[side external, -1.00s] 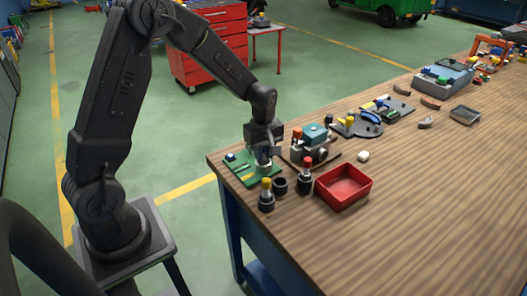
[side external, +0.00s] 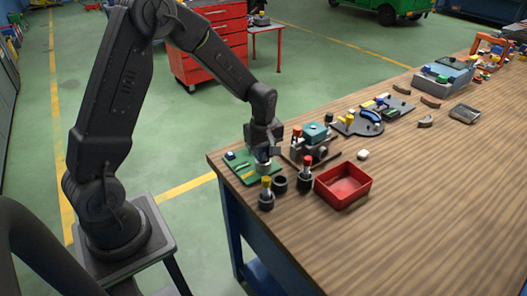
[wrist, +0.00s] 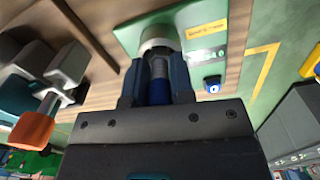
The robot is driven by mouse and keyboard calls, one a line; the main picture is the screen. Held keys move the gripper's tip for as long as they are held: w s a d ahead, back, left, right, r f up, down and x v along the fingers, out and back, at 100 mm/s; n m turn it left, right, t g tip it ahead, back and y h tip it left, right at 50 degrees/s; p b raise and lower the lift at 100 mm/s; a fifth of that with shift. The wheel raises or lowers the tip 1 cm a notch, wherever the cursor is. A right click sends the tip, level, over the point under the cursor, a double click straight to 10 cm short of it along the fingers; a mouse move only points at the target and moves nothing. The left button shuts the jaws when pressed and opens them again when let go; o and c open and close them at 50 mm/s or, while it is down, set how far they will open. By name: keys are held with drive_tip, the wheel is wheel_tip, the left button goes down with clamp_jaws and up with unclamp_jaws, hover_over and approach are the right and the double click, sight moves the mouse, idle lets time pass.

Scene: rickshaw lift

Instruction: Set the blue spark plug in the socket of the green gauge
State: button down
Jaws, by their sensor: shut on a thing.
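The green gauge (side external: 236,171) is a flat plate at the near left corner of the bench. Its pale round socket (side external: 263,167) stands up from the plate; in the wrist view the socket (wrist: 160,38) is just beyond my fingertips. My gripper (side external: 264,153) is over the socket, pointing down. In the wrist view my gripper (wrist: 157,68) is shut on the blue spark plug (wrist: 158,90). The plug is in line with the socket, its far end hidden by the fingers and the socket rim. I cannot tell whether it is inside.
A teal-topped engine block (side external: 315,133) with an orange-topped part stands close to the right of my gripper.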

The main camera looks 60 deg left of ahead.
drive_tip(key=c, duration=0.5)
unclamp_jaws()
drive_tip(key=shift+r, duration=3.5)
drive_tip(key=s+d+r+m+t, duration=0.2)
drive_tip(key=s+d+r+m, duration=0.2)
drive_tip(key=s+r+m, duration=0.3)
drive_tip(key=s+d+r+m+t, duration=0.3)
drive_tip(key=s+d+r+m, duration=0.2)
drive_tip(key=s, duration=0.8)
drive_tip(key=r+m, duration=0.2)
drive_tip(key=m, duration=0.2)
drive_tip(key=shift+s+d+t, duration=0.15)
drive_tip(key=shift+s+t, duration=0.1)
drive_tip(key=shift+t, duration=0.05)
